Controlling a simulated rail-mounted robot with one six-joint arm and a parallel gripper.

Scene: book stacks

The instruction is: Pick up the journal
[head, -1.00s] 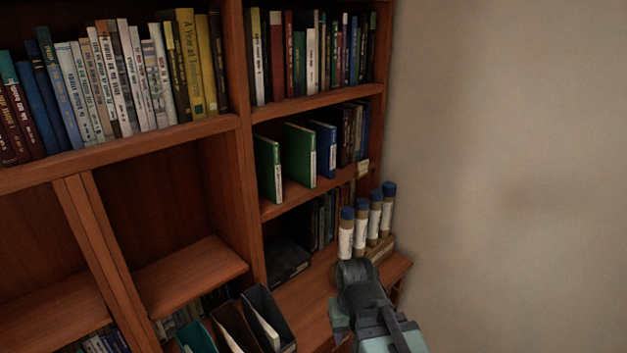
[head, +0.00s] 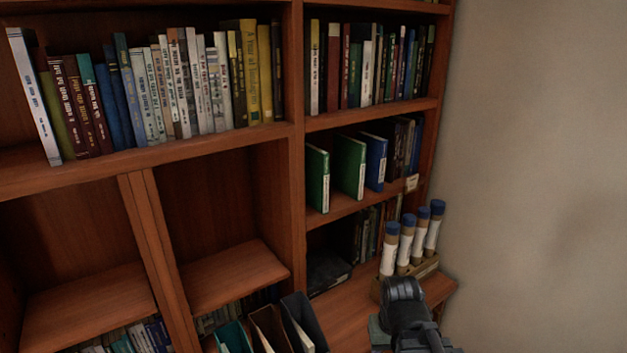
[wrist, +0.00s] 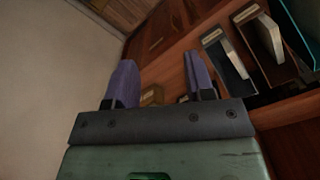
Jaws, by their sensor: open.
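No single thing is marked as the journal, and I cannot tell which one it is. On the middle right shelf, two green volumes (head: 349,166) and a blue volume (head: 376,162) stand upright and apart, with darker books to their right. A dark volume or box (head: 326,271) lies in the bay below. My gripper (wrist: 161,75) is open, with nothing between its two purple fingers in the wrist view. In the head view only part of my arm shows, low at right, in front of the ledge and below the shelved volumes; the fingertips are not visible there.
Blue-capped tubes (head: 404,243) stand in a holder on the wooden ledge (head: 348,309), close to my arm. File boxes (head: 297,325) stand at bottom centre and show at right in the wrist view (wrist: 229,62). A bare wall (head: 540,150) bounds the right.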

